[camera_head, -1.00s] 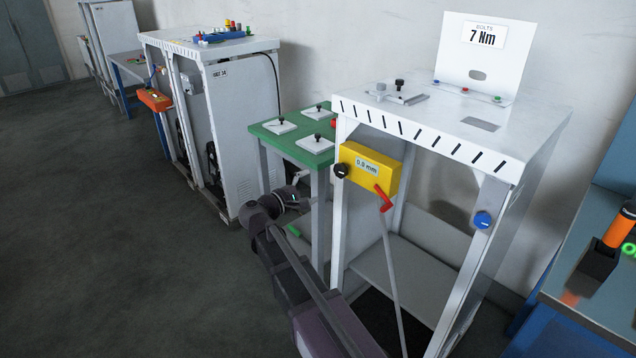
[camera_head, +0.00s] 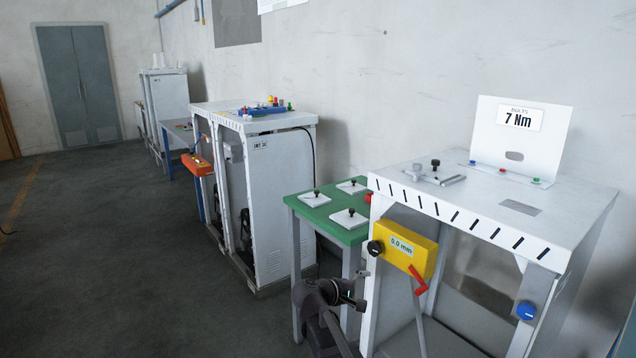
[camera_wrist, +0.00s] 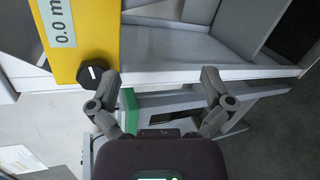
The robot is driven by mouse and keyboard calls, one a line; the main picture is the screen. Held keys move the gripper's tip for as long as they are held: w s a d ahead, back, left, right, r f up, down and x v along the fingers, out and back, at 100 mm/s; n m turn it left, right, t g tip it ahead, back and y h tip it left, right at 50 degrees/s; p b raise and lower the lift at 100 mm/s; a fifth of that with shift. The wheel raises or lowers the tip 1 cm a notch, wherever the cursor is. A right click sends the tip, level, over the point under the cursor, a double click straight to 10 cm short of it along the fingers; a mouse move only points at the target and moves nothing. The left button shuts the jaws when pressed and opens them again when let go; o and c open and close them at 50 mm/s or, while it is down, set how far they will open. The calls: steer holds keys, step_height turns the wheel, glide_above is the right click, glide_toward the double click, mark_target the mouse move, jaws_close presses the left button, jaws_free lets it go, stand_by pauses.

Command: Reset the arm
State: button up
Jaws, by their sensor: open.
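My gripper (camera_wrist: 163,95) is open and empty in the wrist view, its two dark fingers spread apart. In that view it is close to the white dispenser frame, just below a yellow box (camera_wrist: 88,35) with a black knob (camera_wrist: 93,73). In the head view my dark arm (camera_head: 325,300) is low, in front of the green table and left of the white frame (camera_head: 440,211). The yellow box (camera_head: 420,262) on the frame carries a display, a black knob and a red crank handle (camera_head: 418,280).
A green-topped table (camera_head: 320,215) with white plates stands left of the frame. Farther back is a white cabinet (camera_head: 280,200) with an orange box (camera_head: 196,165) on its side. A blue knob (camera_head: 526,310) sits on the frame's right leg.

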steer(key=s+d+f+m+g+y, duration=0.4)
steer(key=s+d+f+y, duration=0.15)
steer(key=s+f, duration=0.25)
steer(key=s+a+f+m+g+y, duration=0.1)
steer(key=s+f+m+g+y, duration=0.15)
steer(key=s+y, duration=0.2)
steer(key=s+a+f+m+g+y, duration=0.1)
steer(key=s+f+m+y, duration=0.2)
steer(key=s, duration=0.3)
step_height(320, 180, up, 14)
steer(key=p, duration=1.3)
steer(key=shift+d+p, duration=0.2)
steer(key=shift+p, duration=0.1)
steer(key=shift+w+t, duration=0.1)
steer(key=shift+t, duration=0.15)
steer(key=shift+c, duration=0.2)
stand_by(1.5)
